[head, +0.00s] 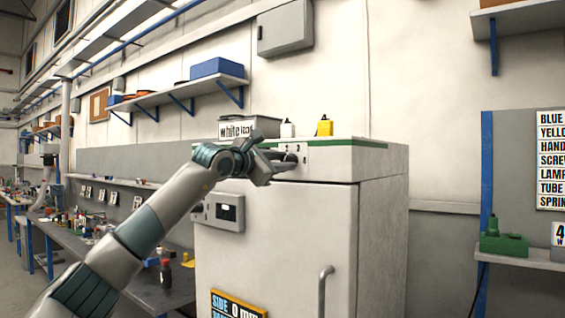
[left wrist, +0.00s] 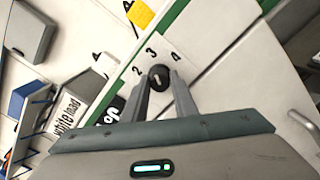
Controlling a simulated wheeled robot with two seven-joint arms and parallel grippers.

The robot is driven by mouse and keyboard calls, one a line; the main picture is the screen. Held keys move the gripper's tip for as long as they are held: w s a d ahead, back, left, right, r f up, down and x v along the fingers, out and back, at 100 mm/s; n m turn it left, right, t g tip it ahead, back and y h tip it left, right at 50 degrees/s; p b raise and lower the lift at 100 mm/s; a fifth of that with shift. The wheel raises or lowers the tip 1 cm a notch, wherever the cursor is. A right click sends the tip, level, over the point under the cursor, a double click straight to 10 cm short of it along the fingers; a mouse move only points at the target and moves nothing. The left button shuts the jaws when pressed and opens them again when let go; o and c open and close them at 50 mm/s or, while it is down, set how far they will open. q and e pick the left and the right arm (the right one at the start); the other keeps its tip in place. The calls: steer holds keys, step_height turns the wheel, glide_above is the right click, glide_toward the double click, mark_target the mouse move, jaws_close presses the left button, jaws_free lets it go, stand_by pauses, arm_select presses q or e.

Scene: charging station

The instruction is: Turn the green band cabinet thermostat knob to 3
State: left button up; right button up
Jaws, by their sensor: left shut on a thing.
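The cabinet (head: 275,245) is pale, with a green band (head: 330,141) along its top edge. The dark round thermostat knob (head: 290,157) sits on a white number plate high on its front. My left gripper (head: 283,161) reaches it from the left. In the left wrist view the fingers of the gripper (left wrist: 161,90) are shut on the knob (left wrist: 158,77), one on each side. The numerals 2, 3 (left wrist: 151,53) and 4 show around the knob. A light mark shows on its face, but I cannot tell exactly which numeral it points to. My right gripper is not in view.
A cluttered bench (head: 125,280) stands to the left.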

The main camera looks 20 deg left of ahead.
arm_select(q)
steer(key=shift+m, duration=0.4)
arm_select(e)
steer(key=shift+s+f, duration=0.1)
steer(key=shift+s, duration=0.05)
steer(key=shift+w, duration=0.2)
arm_select(q)
steer(key=o, duration=1)
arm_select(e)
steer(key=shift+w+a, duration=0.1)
arm_select(q)
steer(key=shift+o, duration=0.2)
steer(key=b+v, duration=0.6)
steer(key=v, duration=1.1)
steer(key=shift+s, duration=0.2)
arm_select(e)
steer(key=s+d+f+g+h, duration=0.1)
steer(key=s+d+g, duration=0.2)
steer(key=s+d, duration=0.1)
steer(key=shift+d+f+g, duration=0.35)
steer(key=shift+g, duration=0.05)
